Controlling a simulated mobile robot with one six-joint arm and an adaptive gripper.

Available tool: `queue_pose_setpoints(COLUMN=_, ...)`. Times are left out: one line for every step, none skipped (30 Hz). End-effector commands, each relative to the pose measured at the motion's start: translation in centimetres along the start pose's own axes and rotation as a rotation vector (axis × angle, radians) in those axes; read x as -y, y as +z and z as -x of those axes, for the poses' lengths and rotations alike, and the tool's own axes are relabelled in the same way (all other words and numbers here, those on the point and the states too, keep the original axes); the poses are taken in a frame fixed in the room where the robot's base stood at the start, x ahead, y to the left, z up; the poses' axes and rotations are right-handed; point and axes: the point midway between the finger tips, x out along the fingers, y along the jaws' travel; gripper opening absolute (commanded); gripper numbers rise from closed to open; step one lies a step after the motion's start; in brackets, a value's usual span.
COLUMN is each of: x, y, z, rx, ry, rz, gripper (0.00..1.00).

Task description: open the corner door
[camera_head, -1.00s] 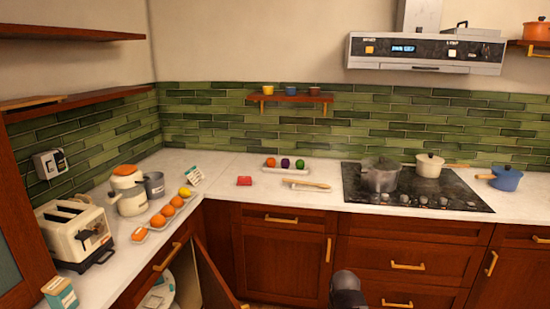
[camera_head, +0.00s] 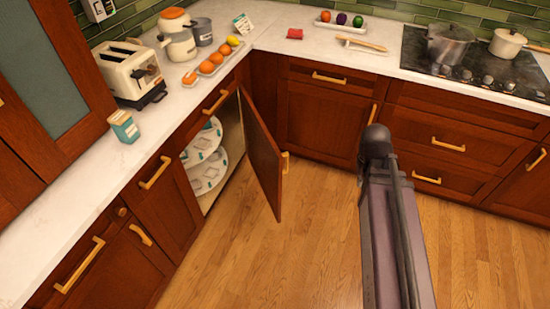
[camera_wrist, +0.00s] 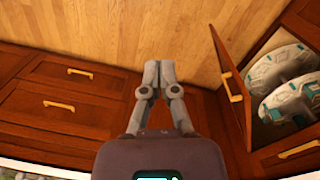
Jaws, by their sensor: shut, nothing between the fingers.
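The corner door (camera_head: 264,152) is a dark wood panel standing ajar at the corner cabinet. Its brass handle (camera_head: 285,162) is on the free edge. Behind it, round shelves with a white and teal pattern (camera_head: 208,172) show inside the cabinet. In the wrist view the door (camera_wrist: 231,85) stands to the right, with its handle (camera_wrist: 233,87) facing the gripper side. My gripper (camera_wrist: 158,66) is shut and empty, over the floor and apart from the door. In the head view my arm stands right of the door; the fingertips are hidden there.
The wood floor (camera_head: 300,240) in front of the door is clear. A drawer front (camera_head: 326,76) and cabinet flank the corner.

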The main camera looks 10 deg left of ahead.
Motion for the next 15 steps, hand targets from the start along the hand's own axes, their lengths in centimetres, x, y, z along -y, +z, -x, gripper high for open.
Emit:
queue_pose_setpoints(x=0.7, y=-1.2, z=-1.1, rx=0.003, ry=0.018, rz=0.052, gripper=0.00)
queue_pose_setpoints(x=1.1, y=-1.8, z=-1.5, rx=0.006, ry=0.030, rz=0.087, gripper=0.00)
queue_pose_setpoints(x=1.6, y=-2.5, z=-2.0, rx=0.010, ry=0.047, rz=0.136, gripper=0.00)
queue_pose_setpoints(x=2.1, y=-3.1, z=-2.4, rx=0.013, ry=0.061, rz=0.175, gripper=0.00)
queue_pose_setpoints(x=2.6, y=-3.7, z=-2.8, rx=0.017, ry=0.075, rz=0.216, gripper=0.00)
queue_pose_setpoints(x=3.4, y=-4.5, z=-3.3, rx=0.023, ry=0.096, rz=0.273, gripper=0.00)
queue_pose_setpoints(x=3.9, y=-5.1, z=-3.7, rx=0.028, ry=0.111, rz=0.316, gripper=0.00)
queue_pose_setpoints(x=4.5, y=-5.7, z=-4.1, rx=0.033, ry=0.127, rz=0.360, gripper=0.00)
queue_pose_setpoints(x=5.3, y=-6.5, z=-4.6, rx=0.040, ry=0.148, rz=0.418, gripper=0.00)
queue_pose_setpoints(x=6.0, y=-7.1, z=-5.0, rx=0.046, ry=0.163, rz=0.462, gripper=0.00)
queue_pose_setpoints(x=6.6, y=-7.7, z=-5.3, rx=0.052, ry=0.179, rz=0.505, gripper=0.00)
queue_pose_setpoints(x=7.5, y=-8.4, z=-5.8, rx=0.059, ry=0.199, rz=0.563, gripper=0.00)
queue_pose_setpoints(x=8.2, y=-9.0, z=-6.1, rx=0.066, ry=0.215, rz=0.605, gripper=0.00)
queue_pose_setpoints(x=8.9, y=-9.6, z=-6.4, rx=0.072, ry=0.231, rz=0.648, gripper=0.00)
queue_pose_setpoints(x=9.8, y=-10.3, z=-6.9, rx=0.081, ry=0.252, rz=0.705, gripper=0.00)
